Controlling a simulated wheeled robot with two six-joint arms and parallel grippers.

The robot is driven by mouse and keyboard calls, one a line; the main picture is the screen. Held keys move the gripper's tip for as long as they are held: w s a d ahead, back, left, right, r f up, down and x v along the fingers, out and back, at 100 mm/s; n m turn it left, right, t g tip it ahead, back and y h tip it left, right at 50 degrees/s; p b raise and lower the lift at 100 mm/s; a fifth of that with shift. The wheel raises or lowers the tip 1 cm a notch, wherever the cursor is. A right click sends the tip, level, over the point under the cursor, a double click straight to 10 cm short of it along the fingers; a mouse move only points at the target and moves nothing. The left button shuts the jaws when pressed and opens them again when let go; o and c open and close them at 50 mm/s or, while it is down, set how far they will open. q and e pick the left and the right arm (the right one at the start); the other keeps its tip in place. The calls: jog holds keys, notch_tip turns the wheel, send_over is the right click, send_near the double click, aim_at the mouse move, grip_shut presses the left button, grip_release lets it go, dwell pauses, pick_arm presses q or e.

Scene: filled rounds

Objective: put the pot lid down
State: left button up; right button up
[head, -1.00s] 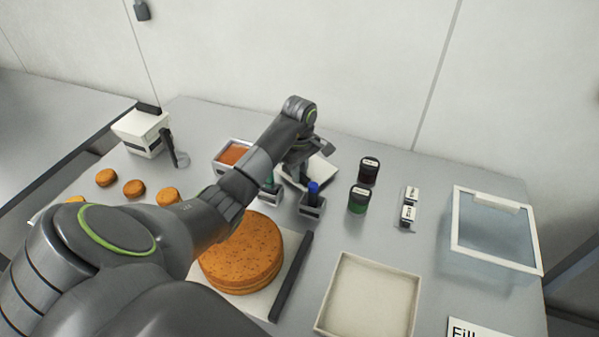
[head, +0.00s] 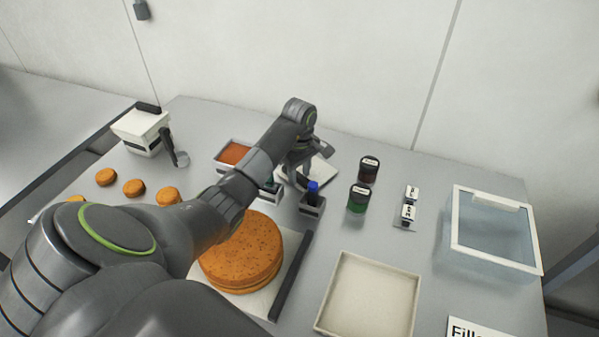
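My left arm crosses the picture from the lower left, and my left gripper (head: 300,172) points down near the table behind the pots. A pale, flat, square piece (head: 322,172), which looks like the pot lid, shows beside and partly behind the gripper. My wrist and gripper cover much of it, so I cannot tell whether the fingers hold it or whether it rests on the table. An open square pot with orange filling (head: 235,153) stands to the left. My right gripper is not in view.
A small holder with a blue-topped item (head: 313,198) stands just in front of the gripper. Two dark-lidded jars (head: 360,198) stand to its right. A round cake (head: 242,255), a pale square tray (head: 368,297) and a glassy box (head: 495,228) occupy the front and right.

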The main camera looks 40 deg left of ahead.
pick_arm(q)
jog(key=shift+r, duration=0.35)
notch_tip(320, 180, up, 4)
jog(key=shift+f+b, duration=0.2)
jog(key=shift+b, duration=0.45)
notch_tip(320, 180, up, 8)
jog(key=p, duration=0.7)
